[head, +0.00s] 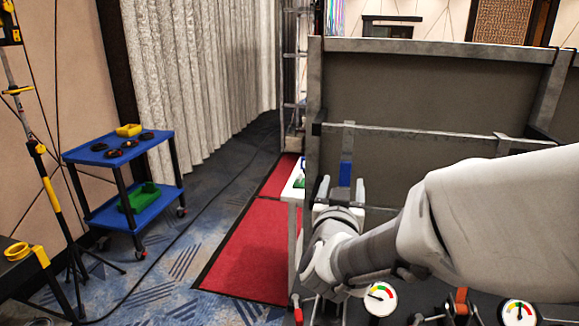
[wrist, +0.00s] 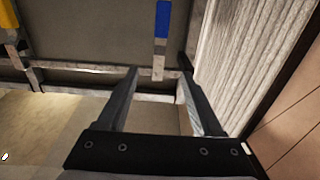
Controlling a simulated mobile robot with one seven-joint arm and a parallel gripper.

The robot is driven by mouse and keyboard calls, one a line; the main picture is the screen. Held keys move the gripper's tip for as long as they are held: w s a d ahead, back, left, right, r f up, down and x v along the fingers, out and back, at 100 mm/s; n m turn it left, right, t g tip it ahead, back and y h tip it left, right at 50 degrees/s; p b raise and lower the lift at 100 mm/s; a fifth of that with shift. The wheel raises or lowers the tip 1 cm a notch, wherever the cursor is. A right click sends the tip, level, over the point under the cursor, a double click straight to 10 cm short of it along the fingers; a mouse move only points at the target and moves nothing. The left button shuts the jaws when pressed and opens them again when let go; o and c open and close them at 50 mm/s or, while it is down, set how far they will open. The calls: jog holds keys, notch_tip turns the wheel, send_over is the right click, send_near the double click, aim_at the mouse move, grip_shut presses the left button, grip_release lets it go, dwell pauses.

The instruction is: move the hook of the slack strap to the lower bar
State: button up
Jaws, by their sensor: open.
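A blue strap (head: 346,174) hangs on the back of the video wall, with a grey metal hook piece (head: 349,137) above it at the upper bar (head: 420,133). A short stretch of a lower bar (head: 380,209) shows beside my wrist. My gripper (head: 341,188) is open and empty, its fingers pointing up around the height of the blue part. In the wrist view the blue strap (wrist: 162,18) and its grey end (wrist: 158,66) appear between and beyond my open fingertips (wrist: 158,73). I cannot tell whether the fingers touch it. My arm hides much of the lower bar.
A white table (head: 291,190) stands left of the frame post. A blue cart (head: 118,148) and a tripod (head: 40,150) stand left. The red carpet (head: 250,245) is clear.

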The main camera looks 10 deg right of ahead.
aim_at(347, 155)
jog(key=p+x, duration=0.8)
jog(key=x, duration=0.9)
jog(key=shift+w+p, duration=0.1)
jog(key=shift+p, duration=0.2)
grip_shut()
jog(key=c, duration=0.7)
grip_release()
grip_shut()
jog(key=shift+r, duration=0.15)
